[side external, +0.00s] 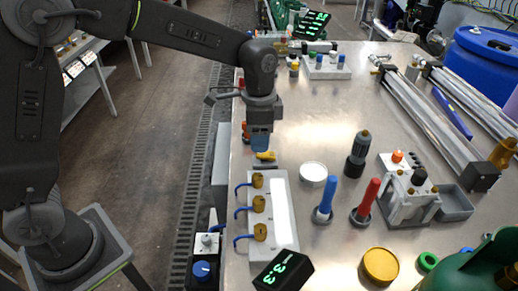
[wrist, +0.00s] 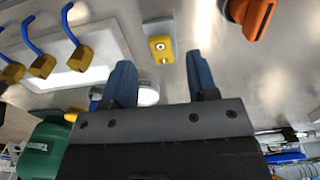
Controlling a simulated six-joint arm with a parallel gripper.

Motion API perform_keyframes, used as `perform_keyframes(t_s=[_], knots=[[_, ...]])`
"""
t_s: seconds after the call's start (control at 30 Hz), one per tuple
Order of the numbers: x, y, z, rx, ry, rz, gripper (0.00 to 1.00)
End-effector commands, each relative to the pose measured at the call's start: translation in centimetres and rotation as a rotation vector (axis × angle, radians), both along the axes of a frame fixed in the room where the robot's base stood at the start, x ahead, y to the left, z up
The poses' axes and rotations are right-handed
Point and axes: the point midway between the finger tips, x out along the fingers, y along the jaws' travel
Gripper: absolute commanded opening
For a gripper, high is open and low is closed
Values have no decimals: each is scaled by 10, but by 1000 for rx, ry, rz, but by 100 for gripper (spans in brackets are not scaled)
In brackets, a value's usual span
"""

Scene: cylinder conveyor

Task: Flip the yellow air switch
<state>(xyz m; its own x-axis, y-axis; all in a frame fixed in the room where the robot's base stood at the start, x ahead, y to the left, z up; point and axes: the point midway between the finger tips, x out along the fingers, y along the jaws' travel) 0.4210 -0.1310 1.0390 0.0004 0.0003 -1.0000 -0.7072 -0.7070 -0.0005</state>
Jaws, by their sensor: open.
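The yellow air switch (side external: 265,155) is a small yellow piece on a grey base, on the metal table just below my gripper (side external: 260,142). In the wrist view the yellow piece (wrist: 162,50) lies beyond the fingertips, roughly centred between them. My gripper also shows in the wrist view (wrist: 161,78), with two blue fingers spread apart and nothing between them. The fingers appear above the switch; I cannot tell the exact gap, and no contact shows.
A white panel (side external: 283,226) with brass fittings and blue hoses stands close by. An orange knob (wrist: 258,18) is near the switch. A white round lid (side external: 313,172), a dark bottle (side external: 357,155), blue (side external: 326,197) and red (side external: 368,199) handles stand to the right.

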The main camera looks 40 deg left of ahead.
Motion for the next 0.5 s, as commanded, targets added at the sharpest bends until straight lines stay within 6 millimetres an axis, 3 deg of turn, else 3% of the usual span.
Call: perform_keyframes(t_s=[0.2, 0.5], knots=[[0, 0, -33, 0, 1, 1, 53], [0, 0, -45, 0, 0, 1, 53]])
